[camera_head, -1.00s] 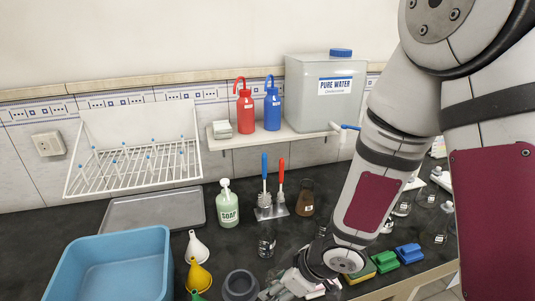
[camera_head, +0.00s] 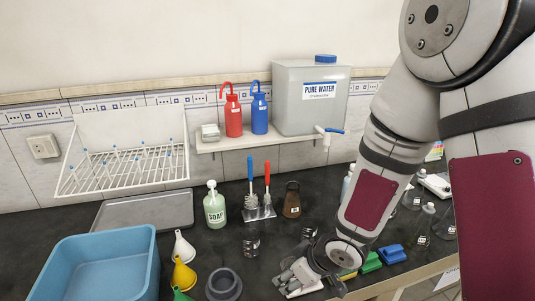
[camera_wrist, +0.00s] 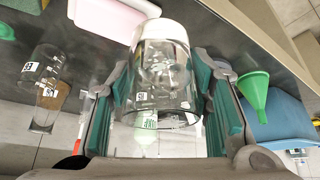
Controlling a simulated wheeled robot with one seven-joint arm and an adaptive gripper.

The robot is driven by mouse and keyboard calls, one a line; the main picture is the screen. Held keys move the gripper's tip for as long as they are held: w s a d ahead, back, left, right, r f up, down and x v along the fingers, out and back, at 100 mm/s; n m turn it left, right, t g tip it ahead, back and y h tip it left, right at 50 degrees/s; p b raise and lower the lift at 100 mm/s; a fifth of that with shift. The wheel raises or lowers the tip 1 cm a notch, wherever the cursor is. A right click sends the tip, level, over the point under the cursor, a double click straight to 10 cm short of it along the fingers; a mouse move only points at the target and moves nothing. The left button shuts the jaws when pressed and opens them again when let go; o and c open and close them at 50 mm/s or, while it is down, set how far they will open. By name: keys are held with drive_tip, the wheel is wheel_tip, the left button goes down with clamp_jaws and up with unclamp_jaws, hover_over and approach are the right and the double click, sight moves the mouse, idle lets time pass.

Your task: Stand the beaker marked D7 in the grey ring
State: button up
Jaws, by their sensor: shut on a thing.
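My gripper (camera_head: 288,279) is low over the front of the bench in the head view. In the wrist view its green-padded fingers (camera_wrist: 168,100) are shut on a clear glass beaker (camera_wrist: 165,85), one finger on each side. Small marks show on its glass, but I cannot read D7. A white shape shows at the beaker's far end; I cannot tell whether it touches. The grey ring (camera_head: 224,286) lies on the bench left of my gripper in the head view, apart from it.
Another labelled beaker (camera_head: 251,245) stands behind the ring. Yellow (camera_head: 183,275) and white funnels and a blue tub (camera_head: 95,265) are at left. A soap bottle (camera_head: 215,208), a brush stand and a brown flask (camera_head: 291,202) stand behind. Blue (camera_head: 391,253) and green blocks lie at right.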

drive_tip(key=w+d+m+h, duration=0.1)
drive_tip(key=w+d+m, duration=0.2)
drive_tip(key=d, duration=0.1)
drive_tip(key=w+d+r+m+t+h, duration=0.1)
drive_tip(key=w+d+m, duration=0.2)
drive_tip(key=d, duration=0.1)
drive_tip(key=w+d+m+h, duration=0.1)
drive_tip(key=w+d+m, duration=0.2)
drive_tip(key=d, duration=0.1)
drive_tip(key=shift+w+d+r+t+h, duration=0.15)
drive_tip(key=shift+w+d+t+h, duration=0.15)
drive_tip(key=shift+t+h, duration=0.1)
drive_tip(key=shift+w+d, duration=0.15)
drive_tip(key=shift+d, duration=0.05)
drive_tip(key=shift+r, duration=0.15)
